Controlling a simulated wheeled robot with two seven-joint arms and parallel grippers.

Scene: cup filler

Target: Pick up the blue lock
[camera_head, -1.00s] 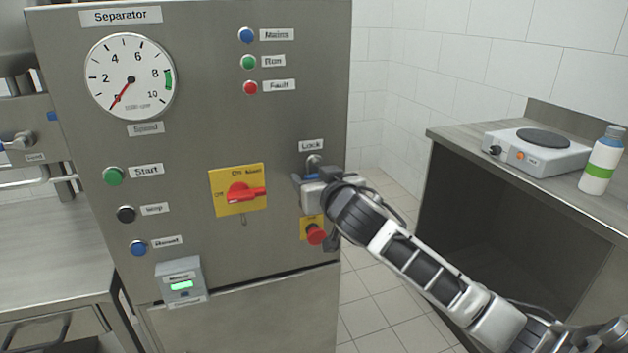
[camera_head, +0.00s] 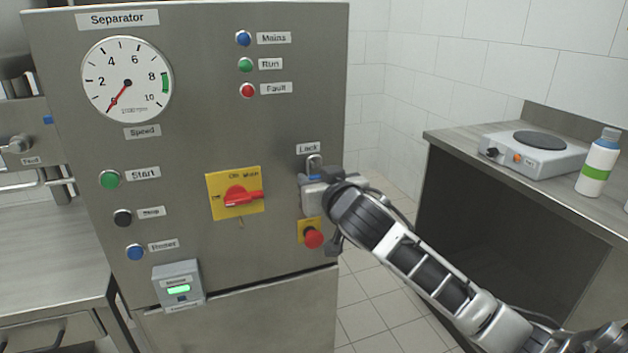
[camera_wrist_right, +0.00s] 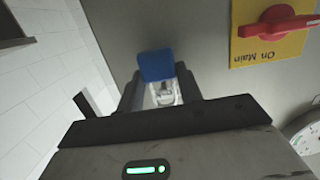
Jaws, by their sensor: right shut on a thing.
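The blue lock (camera_wrist_right: 156,66) is between the two fingers of my right gripper (camera_wrist_right: 160,88) in the right wrist view. Its blue body faces up in that view, with a pale metal part below it. In the head view my right gripper (camera_head: 314,181) is at the separator panel, just under the "Lock" label. Only a small strip of the blue lock (camera_head: 314,178) shows there, below a grey metal fitting (camera_head: 314,162). The right gripper is shut on the lock. Whether the lock still touches the fitting is hard to tell. My left gripper is not in view.
The red main switch (camera_head: 240,197) on its yellow plate is left of the right gripper. A counter at the right carries a hot plate (camera_head: 535,155) and a bottle (camera_head: 598,162). Tiled floor lies between.

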